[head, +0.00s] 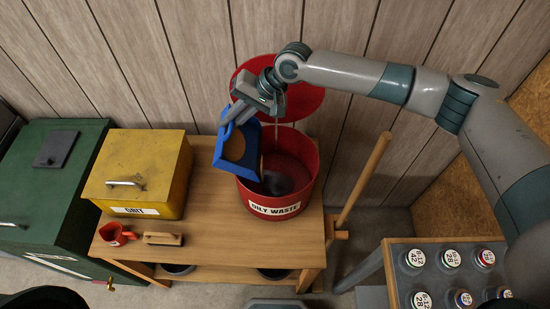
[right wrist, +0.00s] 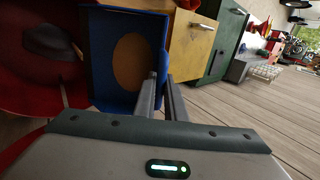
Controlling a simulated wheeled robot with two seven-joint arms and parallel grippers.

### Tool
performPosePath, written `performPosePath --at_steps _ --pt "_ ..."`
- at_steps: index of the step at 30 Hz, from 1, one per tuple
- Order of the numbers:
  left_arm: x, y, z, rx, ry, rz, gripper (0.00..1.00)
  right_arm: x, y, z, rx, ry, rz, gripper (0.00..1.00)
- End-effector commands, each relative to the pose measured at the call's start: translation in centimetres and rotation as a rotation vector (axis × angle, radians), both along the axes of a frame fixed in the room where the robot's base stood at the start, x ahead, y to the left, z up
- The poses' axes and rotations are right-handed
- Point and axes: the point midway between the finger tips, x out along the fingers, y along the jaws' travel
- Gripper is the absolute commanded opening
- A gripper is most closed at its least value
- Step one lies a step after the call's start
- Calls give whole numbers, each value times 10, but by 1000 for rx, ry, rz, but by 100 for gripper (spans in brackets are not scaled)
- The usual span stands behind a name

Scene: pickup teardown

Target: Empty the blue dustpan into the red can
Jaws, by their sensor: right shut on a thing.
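The blue dustpan (head: 221,157) is held tilted at the left rim of the red can, with a round brown patch on its inner floor. It also shows in the right wrist view (right wrist: 98,75), close in front of the fingers. The red can (head: 275,208), labelled "OILY WASTE", stands on the wooden bench with its red lid (head: 300,97) up behind it. Dark stuff shows inside the can. My right gripper (head: 232,122) is shut on the dustpan, above and left of the can's opening. It also shows in the right wrist view (right wrist: 160,97). My left gripper is not in view.
A yellow "GRIT" box (head: 150,165), a small red scoop or mug (head: 117,234) and a brush (head: 163,239) sit on the bench (head: 215,245) left of the can. A green cabinet (head: 50,180) stands further left. A wooden pole (head: 364,180) leans right of the can.

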Motion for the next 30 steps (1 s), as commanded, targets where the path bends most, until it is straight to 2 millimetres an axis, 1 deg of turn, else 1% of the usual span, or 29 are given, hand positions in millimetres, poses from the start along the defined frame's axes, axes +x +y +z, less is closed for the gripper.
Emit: performPosePath --at_steps 1,8,13,14,15,17,19,20,21,27,30 --pt "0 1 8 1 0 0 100 1 -7 9 21 3 -3 0" --pt "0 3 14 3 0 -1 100 0 -27 19 121 2 -4 0" --pt "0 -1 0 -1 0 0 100 0 -44 19 207 0 -3 0" --pt "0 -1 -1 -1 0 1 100 -1 -44 22 218 2 -2 0" --pt "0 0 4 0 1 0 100 -1 -41 26 212 -1 1 0" --pt "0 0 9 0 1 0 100 -1 -36 27 191 -3 5 0" --pt "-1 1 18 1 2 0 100 -2 -25 28 141 -5 6 0" --pt "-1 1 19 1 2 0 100 -1 -20 25 116 -6 5 0" --pt "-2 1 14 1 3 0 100 -1 -14 20 82 -8 4 0" --pt "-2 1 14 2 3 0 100 1 16 12 -52 -13 -4 0" --pt "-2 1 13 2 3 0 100 1 19 10 -74 -11 -9 0"
